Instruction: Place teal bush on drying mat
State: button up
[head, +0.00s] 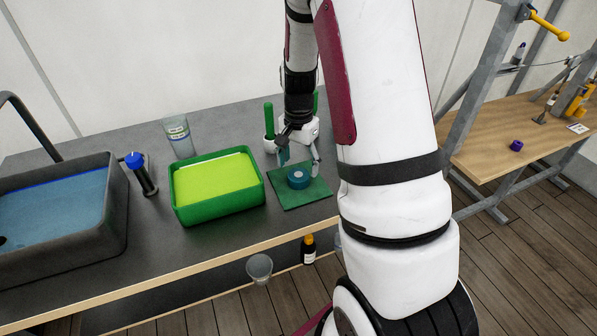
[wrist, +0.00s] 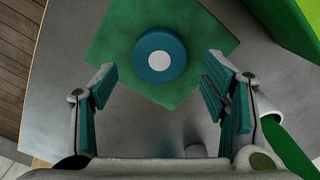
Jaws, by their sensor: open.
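The teal bush (head: 298,178) is a short round disc with a pale centre. It rests on the green drying mat (head: 286,199), near the mat's middle. In the wrist view the bush (wrist: 160,53) lies flat on the mat (wrist: 107,40), seen from above. My gripper (head: 299,168) is just above and behind the bush. In the wrist view my gripper (wrist: 160,88) has its two fingers spread wide with nothing between them. The bush shows beyond the fingertips, apart from both.
A green tray of yellow-green liquid (head: 185,217) stands left of the mat. A white holder with green handles (head: 269,144) stands behind the mat, close to my gripper. A clear cup (head: 177,134), a blue-capped bottle (head: 141,174) and a sink (head: 113,222) are further left.

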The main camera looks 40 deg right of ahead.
aim_at(299, 174)
jog(key=s+a+r+n+t, duration=0.1)
jog(key=a+r+n, duration=0.15)
jog(key=r, duration=0.55)
jog(key=s+a+r+n, duration=0.1)
jog(key=a+r, duration=0.3)
jog(key=r, duration=0.3)
jog(key=s+a+r+n+t, duration=0.2)
jog(key=s+a+r+n, duration=0.2)
jog(key=s, duration=0.4)
jog(key=s+a+r+n+t, duration=0.2)
jog(key=s+a+r+n, duration=0.3)
jog(key=s+a, duration=0.3)
jog(key=shift+s+a+n, duration=0.2)
jog(key=shift+s+n, duration=0.15)
jog(key=shift+n, duration=0.4)
